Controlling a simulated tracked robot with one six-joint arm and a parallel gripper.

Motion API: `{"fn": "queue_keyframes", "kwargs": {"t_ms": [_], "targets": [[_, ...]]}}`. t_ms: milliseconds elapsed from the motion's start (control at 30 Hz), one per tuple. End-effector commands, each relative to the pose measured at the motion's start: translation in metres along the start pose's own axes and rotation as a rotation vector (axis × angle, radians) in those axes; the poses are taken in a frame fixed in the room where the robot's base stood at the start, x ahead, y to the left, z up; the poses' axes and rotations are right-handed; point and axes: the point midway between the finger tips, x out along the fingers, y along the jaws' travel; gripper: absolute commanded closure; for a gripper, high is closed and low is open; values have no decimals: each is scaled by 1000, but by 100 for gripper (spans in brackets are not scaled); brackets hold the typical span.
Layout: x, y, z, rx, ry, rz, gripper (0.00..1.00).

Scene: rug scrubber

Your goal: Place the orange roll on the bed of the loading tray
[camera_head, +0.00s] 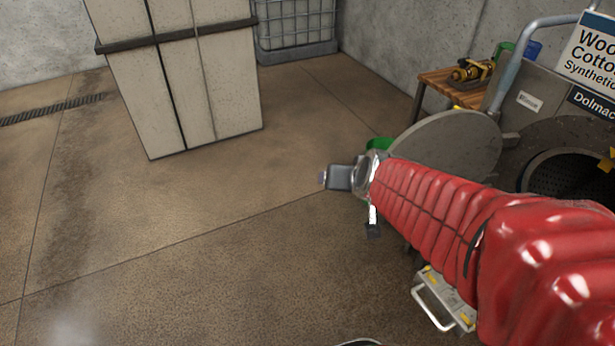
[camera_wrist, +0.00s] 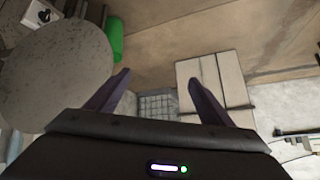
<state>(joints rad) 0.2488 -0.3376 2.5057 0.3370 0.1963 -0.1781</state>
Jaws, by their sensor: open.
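My gripper (camera_head: 348,203) reaches out in the middle of the head view, at the end of my red-sleeved arm, above bare floor. In the wrist view, its two dark fingers (camera_wrist: 157,74) are spread wide with nothing between them. I do not see an orange roll in either view. I cannot make out a loading tray either; my arm hides part of the lower right of the head view. A green rounded object (camera_head: 378,143) shows partly behind the round grey door; a green cylinder (camera_wrist: 116,40) shows beside the disc in the wrist view.
The machine's round grey door (camera_head: 450,142) stands open close to my arm, beside its dark drum opening (camera_head: 570,172). A wooden bench (camera_head: 437,80) holds a yellow tool. A tall pale strapped block (camera_head: 185,85) and a caged container (camera_head: 293,25) stand behind. The left floor is clear.

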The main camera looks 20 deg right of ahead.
Motion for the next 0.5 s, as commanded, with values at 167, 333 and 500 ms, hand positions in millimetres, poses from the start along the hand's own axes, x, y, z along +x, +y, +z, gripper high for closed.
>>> {"fn": "queue_keyframes", "kwargs": {"t_ms": [167,333,500], "targets": [[-44,-38,24,-113,-92,-72,25],[-86,-55,52,-214,-182,-96,25],[-126,-55,78,-300,-259,-85,25]]}}
